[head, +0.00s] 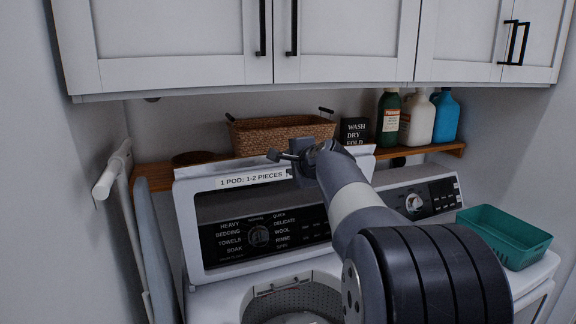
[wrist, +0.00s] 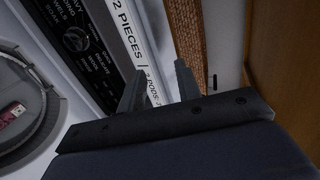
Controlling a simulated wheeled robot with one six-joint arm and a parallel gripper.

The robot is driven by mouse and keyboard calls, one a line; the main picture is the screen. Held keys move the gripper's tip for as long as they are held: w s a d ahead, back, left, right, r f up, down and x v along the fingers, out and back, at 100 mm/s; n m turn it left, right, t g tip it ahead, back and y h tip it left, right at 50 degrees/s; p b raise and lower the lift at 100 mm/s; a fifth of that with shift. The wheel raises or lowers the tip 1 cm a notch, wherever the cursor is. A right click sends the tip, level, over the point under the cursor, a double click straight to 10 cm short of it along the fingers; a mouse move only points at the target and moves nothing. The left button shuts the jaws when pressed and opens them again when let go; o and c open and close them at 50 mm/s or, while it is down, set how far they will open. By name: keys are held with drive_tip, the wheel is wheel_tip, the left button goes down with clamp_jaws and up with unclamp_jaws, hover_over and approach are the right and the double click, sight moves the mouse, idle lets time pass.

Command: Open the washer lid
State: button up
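The washer (head: 205,301) is at the lower middle of the head view, with its round tub opening (head: 300,297) uncovered. The washer lid (head: 183,222) appears raised upright behind the opening, a white frame with the dark control panel (head: 258,237) showing within it. A label reading "1 POD: 1-2 PIECES" (head: 250,180) is along its top. My gripper (head: 280,156) is at the top edge of this frame, beside the label. In the wrist view, the two fingers of my gripper (wrist: 157,88) are apart with nothing seen held between them. Contact with the lid cannot be told.
A wooden shelf (head: 152,178) behind holds a wicker basket (head: 280,135), a dark sign (head: 354,131) and several bottles (head: 419,120). The dryer at right has a teal basket (head: 505,237) on top. White cabinets (head: 345,40) hang above. An ironing board (head: 155,240) stands at left.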

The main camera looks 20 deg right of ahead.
drive_tip(key=b+v, duration=0.1)
drive_tip(key=v, duration=0.6)
drive_tip(key=shift+s+b, duration=0.3)
drive_tip(key=shift+s, duration=0.05)
drive_tip(key=shift+r, duration=0.1)
